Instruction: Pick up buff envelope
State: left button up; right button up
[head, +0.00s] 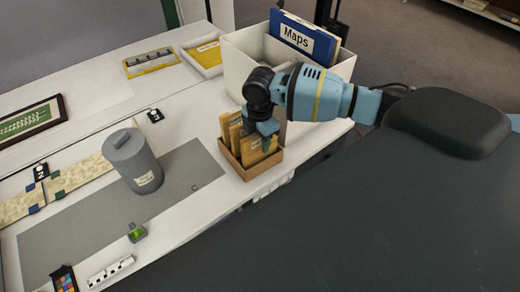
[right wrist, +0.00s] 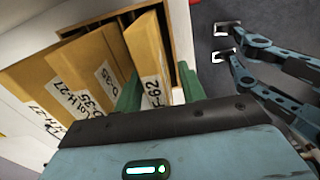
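Several buff envelopes (head: 236,128) stand upright in a small open brown box (head: 247,170) near the table edge. In the right wrist view, their white labels carry handwritten codes. The nearest envelope (right wrist: 147,45) has a label ending in 62, and others (right wrist: 55,75) lean in a row to its left. My right gripper (head: 267,135) is down at the front of the box. In the right wrist view, the green fingers of my right gripper (right wrist: 158,92) are apart, on either side of the nearest envelope, with a gap beside it. My left gripper is not seen.
A larger white box (head: 237,65) with a blue Maps folder (head: 302,38) stands behind the small box. A grey lidded canister (head: 131,160) stands on a grey mat (head: 85,230) to the left. A white tray (head: 204,56) lies at the back.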

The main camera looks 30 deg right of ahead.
jog(key=shift+c, duration=0.4)
grip_shut()
